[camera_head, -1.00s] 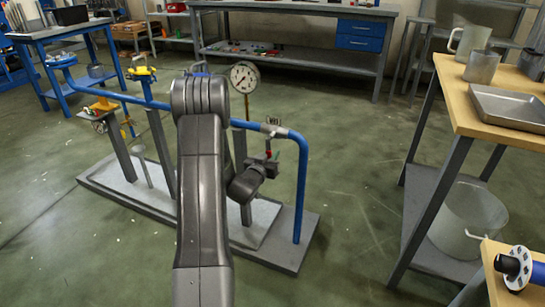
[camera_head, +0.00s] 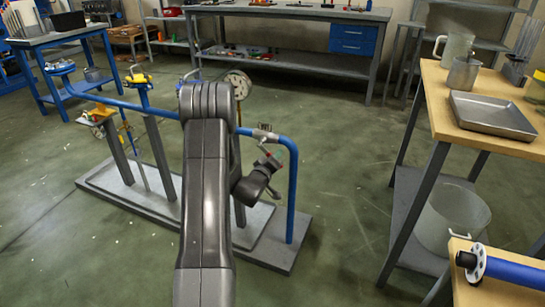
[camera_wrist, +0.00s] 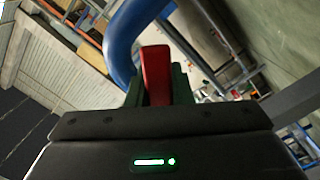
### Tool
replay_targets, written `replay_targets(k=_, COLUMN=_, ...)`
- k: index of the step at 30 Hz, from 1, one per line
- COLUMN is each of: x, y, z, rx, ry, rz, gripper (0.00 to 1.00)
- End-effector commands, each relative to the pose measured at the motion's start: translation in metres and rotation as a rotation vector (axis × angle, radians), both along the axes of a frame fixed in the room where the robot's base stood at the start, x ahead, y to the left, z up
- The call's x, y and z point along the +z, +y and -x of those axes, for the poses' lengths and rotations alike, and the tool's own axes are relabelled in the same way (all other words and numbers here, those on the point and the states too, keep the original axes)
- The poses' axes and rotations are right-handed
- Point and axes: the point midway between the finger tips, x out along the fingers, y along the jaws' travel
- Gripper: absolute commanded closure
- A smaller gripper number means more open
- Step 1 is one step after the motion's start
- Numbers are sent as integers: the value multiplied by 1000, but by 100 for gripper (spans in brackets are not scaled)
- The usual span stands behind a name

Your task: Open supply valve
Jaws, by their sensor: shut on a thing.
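The supply valve (camera_head: 264,135) sits on the blue pipe, near its right-hand bend. Its red handle shows large in the wrist view (camera_wrist: 155,72), between the two dark green fingers of my gripper (camera_wrist: 160,92). My gripper is shut on the red handle, beside the blue pipe. In the head view my gripper (camera_head: 272,160) is small and tilted just below the valve, with little of the handle visible. The handle's lower end is hidden between the fingers.
A pressure gauge (camera_head: 238,84) stands on the pipe (camera_head: 293,190) behind my arm. Yellow-handled valves (camera_head: 138,78) are further left. The rig stands on a grey base plate (camera_head: 280,255). A wooden-topped table (camera_head: 440,110) is at the right, with clear floor between.

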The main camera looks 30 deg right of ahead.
Motion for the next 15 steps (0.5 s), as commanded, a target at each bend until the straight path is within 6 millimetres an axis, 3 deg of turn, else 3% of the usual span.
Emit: replay_targets(k=15, x=6, y=-3, z=4, rx=0, ry=84, rz=72, gripper=100)
